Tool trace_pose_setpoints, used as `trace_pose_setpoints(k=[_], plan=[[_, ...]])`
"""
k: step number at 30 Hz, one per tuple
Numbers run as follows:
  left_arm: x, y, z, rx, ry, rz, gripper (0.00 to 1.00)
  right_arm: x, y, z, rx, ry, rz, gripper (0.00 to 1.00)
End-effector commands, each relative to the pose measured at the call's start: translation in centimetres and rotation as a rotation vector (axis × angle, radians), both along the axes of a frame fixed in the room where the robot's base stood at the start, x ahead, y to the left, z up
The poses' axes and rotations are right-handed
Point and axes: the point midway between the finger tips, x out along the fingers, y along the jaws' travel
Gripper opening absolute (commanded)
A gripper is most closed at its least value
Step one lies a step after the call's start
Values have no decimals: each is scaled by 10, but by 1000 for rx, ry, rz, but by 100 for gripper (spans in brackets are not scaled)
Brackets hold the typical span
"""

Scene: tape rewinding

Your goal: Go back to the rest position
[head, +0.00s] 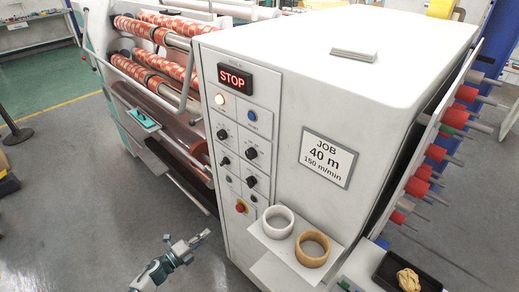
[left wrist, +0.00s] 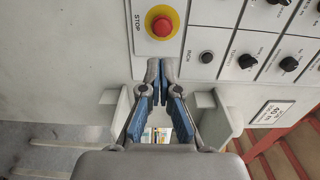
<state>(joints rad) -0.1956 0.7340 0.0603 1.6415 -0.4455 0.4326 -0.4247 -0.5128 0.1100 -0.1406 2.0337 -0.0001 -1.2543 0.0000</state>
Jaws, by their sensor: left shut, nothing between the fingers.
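My left gripper (head: 206,234) is in front of the machine, left of its lower control panel, with bare floor around it in the head view. In the left wrist view the left gripper (left wrist: 160,68) has its blue-padded fingers together at the tips, with nothing held. The red stop button (left wrist: 162,25) on a yellow base lies beyond the tips in that view, apart from them. The same red button (head: 241,207) shows low on the panel in the head view. My right gripper is not in view.
The grey machine (head: 290,85) fills the middle, with a lit STOP display (head: 235,78). A small shelf (head: 270,243) holds a white roll (head: 278,222) and a tan roll (head: 312,249). A black tray (head: 428,284) is at lower right. Open floor (head: 70,200) lies left.

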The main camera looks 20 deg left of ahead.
Motion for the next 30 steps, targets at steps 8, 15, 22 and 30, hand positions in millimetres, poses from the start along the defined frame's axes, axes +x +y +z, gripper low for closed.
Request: trace_pose_setpoints(k=[8,15,22,30], plan=[[-12,5,-57,-182,172,190,0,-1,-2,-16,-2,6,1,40],[-102,-25,-220,-595,677,670,0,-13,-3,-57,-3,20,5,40],[-230,-112,-322,-832,1136,1035,0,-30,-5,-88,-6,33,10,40],[-316,-184,-351,-912,1426,1241,0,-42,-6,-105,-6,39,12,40]])
